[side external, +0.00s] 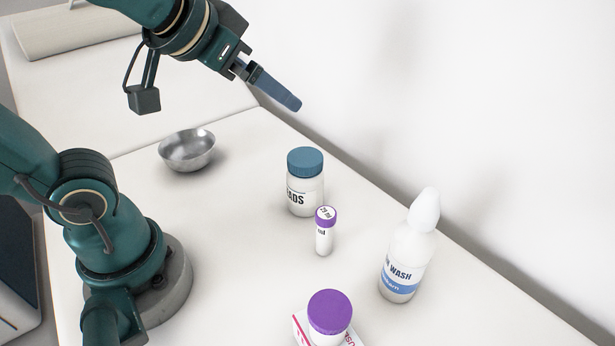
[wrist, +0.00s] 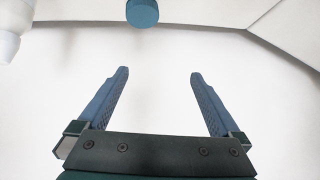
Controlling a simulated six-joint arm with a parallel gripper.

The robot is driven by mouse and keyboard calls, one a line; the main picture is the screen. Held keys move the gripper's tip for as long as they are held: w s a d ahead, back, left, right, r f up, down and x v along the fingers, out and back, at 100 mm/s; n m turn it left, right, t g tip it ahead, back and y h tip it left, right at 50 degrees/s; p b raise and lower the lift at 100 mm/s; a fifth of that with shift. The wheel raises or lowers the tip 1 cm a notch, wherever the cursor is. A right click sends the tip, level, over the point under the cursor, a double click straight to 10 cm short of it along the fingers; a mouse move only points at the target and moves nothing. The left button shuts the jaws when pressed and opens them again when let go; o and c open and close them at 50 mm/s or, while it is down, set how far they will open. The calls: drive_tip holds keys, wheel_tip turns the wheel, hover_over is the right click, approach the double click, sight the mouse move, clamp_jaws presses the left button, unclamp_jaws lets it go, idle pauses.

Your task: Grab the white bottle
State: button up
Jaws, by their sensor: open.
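A white wash bottle (side external: 408,255) with a pointed white cap and a blue label band stands upright at the right of the table in the side view. A white shape cut off at the wrist view's top left corner (wrist: 10,32) looks like its top. A white jar with a blue lid (side external: 305,183) stands left of it; the lid shows at the wrist view's top edge (wrist: 142,12). My gripper (side external: 296,104) is raised above and behind the jar, well apart from both. Its blue fingers (wrist: 158,73) are spread in the wrist view, with nothing between them.
A small purple-capped vial (side external: 324,232) stands between jar and wash bottle. A purple-lidded white container (side external: 329,316) stands at the front by a white and pink box (side external: 301,328). A metal bowl (side external: 187,150) sits at left. A wall (side external: 480,110) runs behind the table.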

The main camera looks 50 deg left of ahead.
drive_tip(key=w+r+m+t, duration=0.1)
drive_tip(key=w+r+t, duration=0.15)
drive_tip(key=w, duration=0.25)
drive_tip(key=m+g+h, duration=0.4)
drive_tip(key=m+h, duration=0.7)
drive_tip(key=h, duration=0.3)
hover_over(396, 245)
drive_tip(key=w, duration=0.1)
drive_tip(key=f, duration=0.5)
drive_tip(key=shift+w+a, duration=0.1)
drive_tip(key=shift+a, duration=0.15)
drive_tip(key=shift+y, duration=0.3)
wheel_tip(396, 245, down, 13)
drive_tip(key=shift+w+a+f, duration=0.1)
drive_tip(key=shift+f, duration=0.1)
drive_tip(key=shift+x, duration=2.6)
